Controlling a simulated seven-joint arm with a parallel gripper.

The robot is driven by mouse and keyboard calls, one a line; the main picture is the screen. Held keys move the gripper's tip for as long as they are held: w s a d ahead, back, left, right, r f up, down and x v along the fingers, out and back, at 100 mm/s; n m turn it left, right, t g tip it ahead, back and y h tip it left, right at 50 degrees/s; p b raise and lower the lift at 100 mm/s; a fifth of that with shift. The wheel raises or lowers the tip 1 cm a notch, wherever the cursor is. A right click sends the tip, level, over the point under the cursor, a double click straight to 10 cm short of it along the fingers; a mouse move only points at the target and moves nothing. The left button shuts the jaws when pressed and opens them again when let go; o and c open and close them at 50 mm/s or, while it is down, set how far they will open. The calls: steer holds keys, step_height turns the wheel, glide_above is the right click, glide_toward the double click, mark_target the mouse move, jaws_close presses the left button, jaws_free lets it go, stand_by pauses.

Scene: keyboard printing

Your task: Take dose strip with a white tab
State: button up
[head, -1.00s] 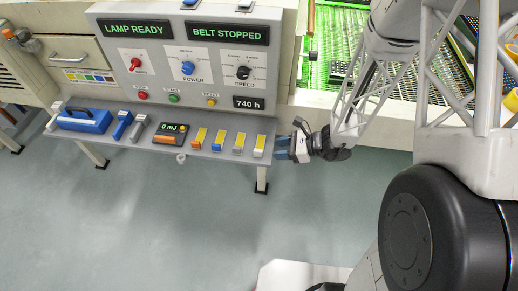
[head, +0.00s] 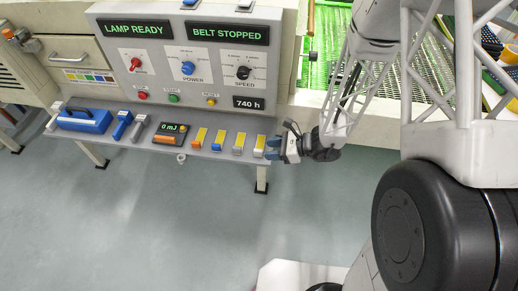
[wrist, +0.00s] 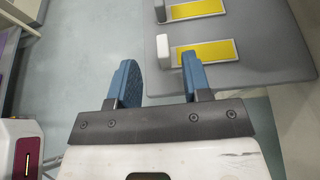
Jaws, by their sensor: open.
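The dose strip with a white tab (head: 259,146) lies on the grey shelf, rightmost in a row of yellow strips. In the wrist view its white tab (wrist: 163,48) is ahead of my fingers and its yellow face (wrist: 207,52) extends right. My gripper (head: 272,148) is at the shelf's right end, close beside this strip. In the wrist view my gripper (wrist: 158,78) is open, with nothing between its blue fingers. The right finger's tip is close to the strip; I cannot tell if they touch.
Strips with a grey tab (head: 238,143), a blue tab (head: 218,140) and an orange tab (head: 197,138) lie to the left. A dose meter (head: 171,133) reads 0 mJ. A blue case (head: 83,121) sits at the shelf's far left. The floor in front is clear.

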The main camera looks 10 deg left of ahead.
mark_target(259, 150)
steer(key=shift+x, duration=2.2)
steer(key=shift+w, duration=0.15)
steer(key=shift+c, duration=0.3)
jaws_close()
steer(key=shift+r, duration=0.15)
step_height(259, 150, up, 10)
